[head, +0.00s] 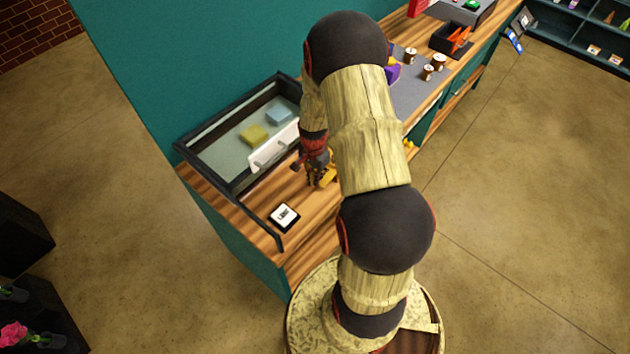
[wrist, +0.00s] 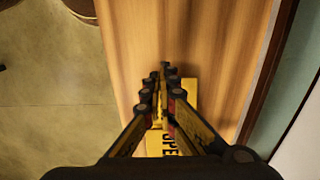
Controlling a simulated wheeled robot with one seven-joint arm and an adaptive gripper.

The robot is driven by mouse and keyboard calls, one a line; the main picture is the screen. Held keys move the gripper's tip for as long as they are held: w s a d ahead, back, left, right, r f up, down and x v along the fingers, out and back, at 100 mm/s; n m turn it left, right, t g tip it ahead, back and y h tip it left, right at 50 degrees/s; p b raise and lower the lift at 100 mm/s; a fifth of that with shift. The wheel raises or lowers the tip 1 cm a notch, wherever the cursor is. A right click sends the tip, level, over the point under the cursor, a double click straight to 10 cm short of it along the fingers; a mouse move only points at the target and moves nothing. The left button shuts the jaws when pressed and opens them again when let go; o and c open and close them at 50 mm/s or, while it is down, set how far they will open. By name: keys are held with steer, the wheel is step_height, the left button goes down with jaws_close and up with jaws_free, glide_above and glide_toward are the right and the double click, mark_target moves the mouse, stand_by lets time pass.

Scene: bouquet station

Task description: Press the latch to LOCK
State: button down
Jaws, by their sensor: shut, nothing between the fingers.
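A yellow piece (wrist: 190,100) with dark lettering reading "OPE" lies under my fingers in the wrist view; the rest of the word is hidden. It looks like the latch, and a bit of its yellow shows beside my gripper in the head view (head: 328,176). My gripper (wrist: 165,70) is shut and empty, its fingers together over the wooden counter and partly in front of the yellow piece. In the head view my gripper (head: 313,178) is low over the counter, beside the glass case. I cannot tell whether the fingertips touch the yellow piece.
A dark-framed glass case (head: 185,152) holds a yellow block (head: 254,135) and a blue block (head: 279,116). A white panel with a handle (head: 272,150) stands at its near side. A black-and-white label tile (head: 284,216) lies on the counter. Several jars stand farther right.

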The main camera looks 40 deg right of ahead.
steer(key=a+r, duration=0.3)
steer(key=r, duration=0.8)
steer(key=shift+r, duration=0.4)
steer(key=s+a+r+n+t+b, duration=0.2)
steer(key=s+a+r+n+b, duration=0.1)
steer(key=s+a+n+b, duration=0.1)
steer(key=s+a+r+n+t+b, duration=0.1)
steer(key=s+a+r+n+b, duration=0.2)
steer(key=a+n+b, duration=0.4)
steer(key=s+a+r+n+t+b, duration=0.2)
steer(key=s+a+n+b, duration=0.4)
steer(key=a, duration=0.6)
steer(key=shift+a+r+t+b, duration=0.2)
steer(key=shift+r+t+b, duration=0.1)
steer(key=shift+r+b, duration=0.55)
